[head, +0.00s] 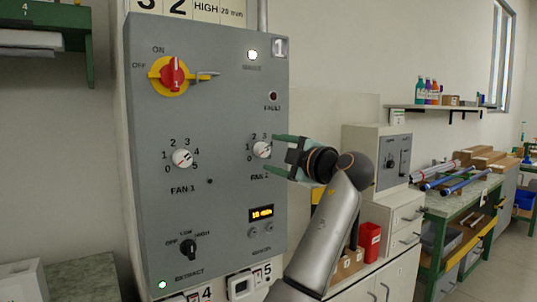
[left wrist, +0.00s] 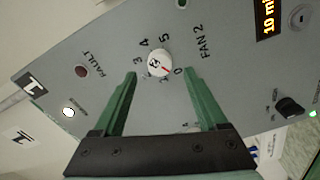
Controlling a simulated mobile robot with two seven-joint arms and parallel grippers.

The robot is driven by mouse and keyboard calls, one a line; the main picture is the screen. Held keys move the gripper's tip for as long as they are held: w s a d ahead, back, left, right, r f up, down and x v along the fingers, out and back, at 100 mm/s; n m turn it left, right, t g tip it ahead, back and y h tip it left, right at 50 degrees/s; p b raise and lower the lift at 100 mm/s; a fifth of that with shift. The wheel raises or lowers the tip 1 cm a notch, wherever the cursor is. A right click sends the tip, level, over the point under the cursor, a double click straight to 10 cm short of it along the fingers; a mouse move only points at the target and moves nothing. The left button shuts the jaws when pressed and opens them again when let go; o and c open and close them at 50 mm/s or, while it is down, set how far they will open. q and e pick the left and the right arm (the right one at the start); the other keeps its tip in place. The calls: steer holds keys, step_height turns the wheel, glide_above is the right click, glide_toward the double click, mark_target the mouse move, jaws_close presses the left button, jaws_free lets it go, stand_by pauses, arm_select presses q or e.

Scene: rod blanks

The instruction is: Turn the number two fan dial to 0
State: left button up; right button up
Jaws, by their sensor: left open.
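The number two fan dial (head: 262,149) is a round white knob on the grey control panel, above the FAN 2 label. My left gripper (head: 273,153) is open in front of the panel. In the left wrist view its green fingers (left wrist: 159,74) stand on either side of the dial, apart from it, with nothing between them. My right gripper is not in view.
The FAN 1 dial (head: 182,158) sits left on the same panel. A red and yellow ON/OFF switch (head: 172,75) is above it, a black extract knob (head: 188,247) below. A lit display (head: 260,213) sits under FAN 2. A workbench with rods (head: 460,180) stands right.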

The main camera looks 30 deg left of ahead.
arm_select(q)
steer(key=v, duration=0.8)
steer(key=shift+d, duration=0.35)
steer(key=shift+s, duration=0.2)
